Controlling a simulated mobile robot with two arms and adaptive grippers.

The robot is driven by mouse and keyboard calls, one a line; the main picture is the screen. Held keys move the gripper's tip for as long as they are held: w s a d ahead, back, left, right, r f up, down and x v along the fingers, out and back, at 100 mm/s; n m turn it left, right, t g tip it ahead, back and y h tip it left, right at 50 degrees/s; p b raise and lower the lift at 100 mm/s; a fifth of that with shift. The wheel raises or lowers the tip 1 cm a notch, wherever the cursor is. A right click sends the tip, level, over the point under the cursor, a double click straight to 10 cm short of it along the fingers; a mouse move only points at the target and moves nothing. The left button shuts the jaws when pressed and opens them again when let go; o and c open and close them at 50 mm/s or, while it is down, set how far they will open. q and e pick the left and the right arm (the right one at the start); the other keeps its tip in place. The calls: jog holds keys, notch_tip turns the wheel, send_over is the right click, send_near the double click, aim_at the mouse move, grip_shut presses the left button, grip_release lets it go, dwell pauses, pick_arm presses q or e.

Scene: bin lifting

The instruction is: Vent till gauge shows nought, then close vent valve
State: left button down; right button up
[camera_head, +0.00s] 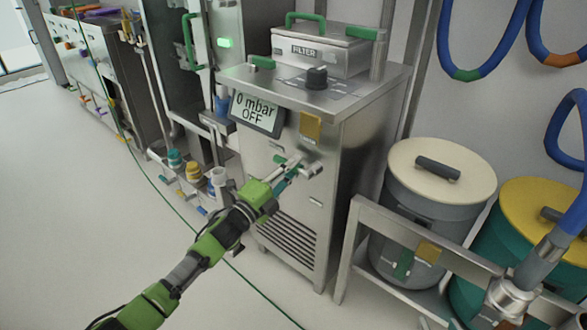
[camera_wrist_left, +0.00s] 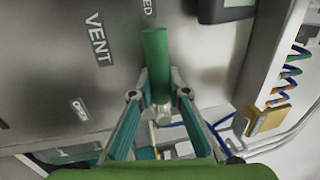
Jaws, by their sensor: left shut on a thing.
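The gauge display (camera_head: 257,114) on the steel cabinet (camera_head: 330,200) reads "0 mbar OFF". My left gripper (camera_head: 296,170) is at the cabinet front, below the display. In the left wrist view my left gripper (camera_wrist_left: 158,98) is shut on the green vent valve handle (camera_wrist_left: 155,55), with one finger on each side. The handle's free end points towards a partly cut-off label ending in "ED" (camera_wrist_left: 148,6). The "VENT" lettering (camera_wrist_left: 98,38) and an "OPEN" label (camera_wrist_left: 79,109) are to its left. In the head view the gripper largely hides the handle. My right gripper is out of view.
A filter box (camera_head: 318,50) and a black knob (camera_head: 316,77) are on top of the cabinet. Lidded drums (camera_head: 440,172) stand at the right behind a steel frame (camera_head: 390,225). A thin green cable (camera_head: 150,180) crosses the floor, which is clear at the left.

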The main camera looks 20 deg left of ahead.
dwell(0.4)
pick_arm(q)
jog(key=c, duration=1.9)
grip_release()
jog(key=v, duration=1.2)
